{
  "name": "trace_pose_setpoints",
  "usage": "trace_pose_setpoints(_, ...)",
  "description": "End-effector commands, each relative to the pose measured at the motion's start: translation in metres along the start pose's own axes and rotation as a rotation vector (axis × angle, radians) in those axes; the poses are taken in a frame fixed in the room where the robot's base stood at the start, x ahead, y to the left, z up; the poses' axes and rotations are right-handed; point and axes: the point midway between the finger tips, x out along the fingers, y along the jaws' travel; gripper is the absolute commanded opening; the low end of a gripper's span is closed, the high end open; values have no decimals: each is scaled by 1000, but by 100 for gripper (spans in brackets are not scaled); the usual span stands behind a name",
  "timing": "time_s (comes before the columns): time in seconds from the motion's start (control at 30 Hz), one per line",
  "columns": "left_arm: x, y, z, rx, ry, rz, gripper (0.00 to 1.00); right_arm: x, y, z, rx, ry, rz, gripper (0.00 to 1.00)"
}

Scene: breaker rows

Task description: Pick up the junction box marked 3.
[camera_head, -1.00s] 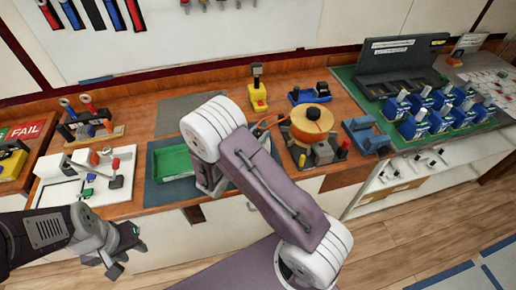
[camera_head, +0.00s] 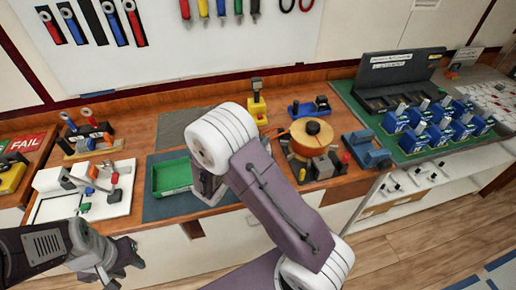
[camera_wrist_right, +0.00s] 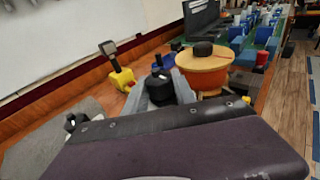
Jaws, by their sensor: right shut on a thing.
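Several blue junction boxes with pale tops (camera_head: 431,128) stand in rows on a green mat (camera_head: 408,152) at the right. Their numbers are too small to read, so I cannot tell which is 3. My right gripper (camera_head: 206,188) is low beside the green tray, mostly hidden behind its own white wrist and purple arm. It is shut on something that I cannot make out. It is well left of the box rows. The boxes also show far off in the right wrist view (camera_wrist_right: 245,35). My left gripper (camera_head: 124,264) is open and empty in front of the bench.
An orange spool (camera_head: 312,132) on a stand and a blue clamp (camera_head: 366,150) stand between my right arm and the boxes. A green tray (camera_head: 172,177) lies on a dark mat. A black slotted rack (camera_head: 400,80) stands behind the boxes. A yellow-based device (camera_head: 257,108) stands at the back.

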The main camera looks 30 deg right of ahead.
Motion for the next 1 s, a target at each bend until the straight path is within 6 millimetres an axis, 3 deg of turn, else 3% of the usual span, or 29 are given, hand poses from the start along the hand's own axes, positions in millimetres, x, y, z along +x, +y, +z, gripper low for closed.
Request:
trace_pose_setpoints(0.3,4,0,0,0,0,0,36,-1,-72,45,3,-2,-2,0)
trace_pose_setpoints(0.4,36,-1,4,0,0,0,36,2,-74,39,13,-5,-2,0)
trace_pose_setpoints(0.67,87,-2,9,0,0,0,36,1,-94,49,11,-5,0,0)
trace_pose_setpoints(0.8,91,-2,10,0,0,0,36,0,-107,64,6,-3,-1,0)
trace_pose_setpoints(1.0,95,-2,10,0,0,0,36,-1,-116,71,2,-2,1,0)
